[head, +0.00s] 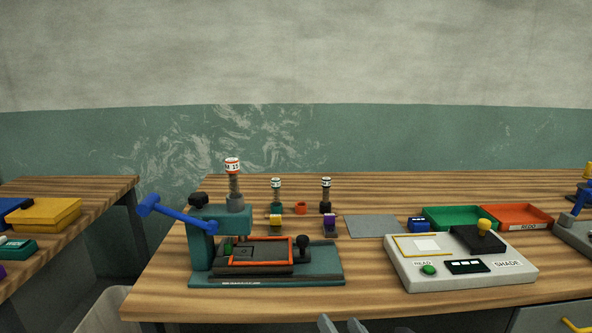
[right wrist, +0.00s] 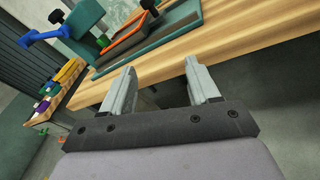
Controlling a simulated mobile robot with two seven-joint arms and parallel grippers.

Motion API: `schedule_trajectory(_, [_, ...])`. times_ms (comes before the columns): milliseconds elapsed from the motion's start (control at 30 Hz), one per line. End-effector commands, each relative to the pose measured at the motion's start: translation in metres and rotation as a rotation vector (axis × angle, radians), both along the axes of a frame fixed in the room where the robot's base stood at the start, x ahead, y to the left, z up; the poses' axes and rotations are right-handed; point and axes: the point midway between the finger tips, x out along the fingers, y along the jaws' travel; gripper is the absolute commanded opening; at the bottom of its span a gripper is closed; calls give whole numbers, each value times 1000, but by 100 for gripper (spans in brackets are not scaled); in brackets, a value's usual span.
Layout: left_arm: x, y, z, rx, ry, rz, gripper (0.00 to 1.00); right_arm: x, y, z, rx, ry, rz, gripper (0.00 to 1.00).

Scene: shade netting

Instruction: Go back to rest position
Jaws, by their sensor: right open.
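My right gripper (right wrist: 158,88) is open and empty in the right wrist view, its two grey fingers well apart. Its fingertips also show at the bottom edge of the head view (head: 341,326), in front of the table's front edge. My left gripper is in neither view. The teal press (head: 218,240) with its blue lever (head: 178,214) stands on the wooden table (head: 375,290), left of the middle in the head view. A dark plate with an orange frame (head: 263,262) lies on the press base. The press also shows at the top of the right wrist view (right wrist: 160,37).
A shade reader box (head: 410,269) stands right of the press. Green (head: 462,228) and orange (head: 512,227) trays lie behind it. Small stamps and a grey mat (head: 372,226) are at the back. A second table (head: 68,233) is at left, across a gap. A bin (head: 103,314) stands below.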

Motion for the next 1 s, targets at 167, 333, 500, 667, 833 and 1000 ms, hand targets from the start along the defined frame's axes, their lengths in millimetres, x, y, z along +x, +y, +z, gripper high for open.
schedule_trajectory(167, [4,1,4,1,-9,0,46,-38,-14,-48,497,281,-99,60])
schedule_trajectory(333, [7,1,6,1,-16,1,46,-84,-35,-94,1035,539,-275,60])
schedule_trajectory(500, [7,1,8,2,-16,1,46,-137,-62,-133,1576,729,-517,60])
schedule_trajectory(667, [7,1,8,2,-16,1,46,-187,-88,-159,2033,806,-762,60])
schedule_trajectory(833, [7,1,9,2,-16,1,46,-222,-109,-173,2350,801,-945,60])
schedule_trajectory(1000, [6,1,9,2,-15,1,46,-235,-117,-178,2464,785,-1011,60])
